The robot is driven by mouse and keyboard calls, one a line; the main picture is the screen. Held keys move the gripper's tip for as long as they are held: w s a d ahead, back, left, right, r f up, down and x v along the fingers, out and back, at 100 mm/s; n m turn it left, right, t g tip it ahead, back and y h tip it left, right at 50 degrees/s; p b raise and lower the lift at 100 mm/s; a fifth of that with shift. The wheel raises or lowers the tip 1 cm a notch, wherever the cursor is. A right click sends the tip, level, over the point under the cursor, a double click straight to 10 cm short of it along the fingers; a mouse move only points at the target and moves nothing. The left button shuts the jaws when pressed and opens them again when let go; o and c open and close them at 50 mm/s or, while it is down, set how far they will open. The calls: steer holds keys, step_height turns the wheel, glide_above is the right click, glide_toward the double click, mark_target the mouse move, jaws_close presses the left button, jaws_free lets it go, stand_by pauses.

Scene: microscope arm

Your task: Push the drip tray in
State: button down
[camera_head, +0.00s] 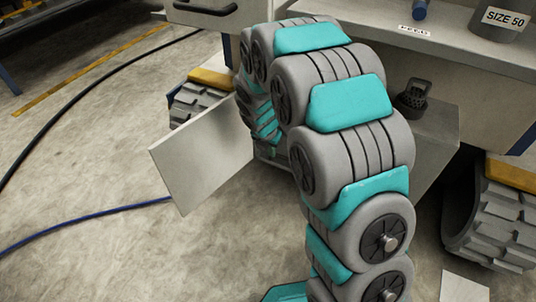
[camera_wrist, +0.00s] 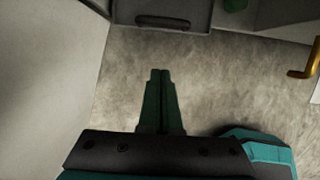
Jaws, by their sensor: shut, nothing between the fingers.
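In the wrist view a grey tray-like front with a dark bar handle (camera_wrist: 163,20) lies at the top edge, beyond my fingertips. It may be the drip tray; its depth and how far out it stands cannot be told. My gripper (camera_wrist: 160,72) is shut and empty, its two dark fingers together over bare floor and apart from that front. In the head view my arm hides the gripper's fingertips and most of the space behind it, and I cannot make out the tray there.
A pale open panel (camera_head: 205,160) stands left of my arm; a large pale panel (camera_wrist: 45,70) fills the wrist view's left side. A grey cabinet (camera_head: 432,150) is at right, with a dark knobbed object (camera_head: 412,95) on it. A yellow handle (camera_wrist: 305,62) is at right. Chunky tracks (camera_head: 495,215) stand nearby.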

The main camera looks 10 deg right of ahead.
mark_target(281, 157)
steer(key=w+d+f+b, duration=0.1)
steer(key=w+d+f, duration=0.1)
steer(key=f, duration=0.3)
steer(key=w+d+f+b, duration=0.1)
steer(key=w+d+f, duration=0.1)
steer(key=f, duration=0.3)
steer(key=shift+w, duration=0.75)
steer(key=shift+w, duration=0.1)
steer(key=shift+w+d+r+p, duration=0.15)
steer(key=shift+w+d+p, duration=0.2)
steer(key=shift+w+p, duration=0.25)
steer(key=shift+w+d+p, duration=0.6)
steer(key=shift+w+p, duration=0.1)
steer(key=shift+p, duration=0.2)
steer(key=shift+w+d, duration=0.3)
steer(key=shift+w, duration=0.05)
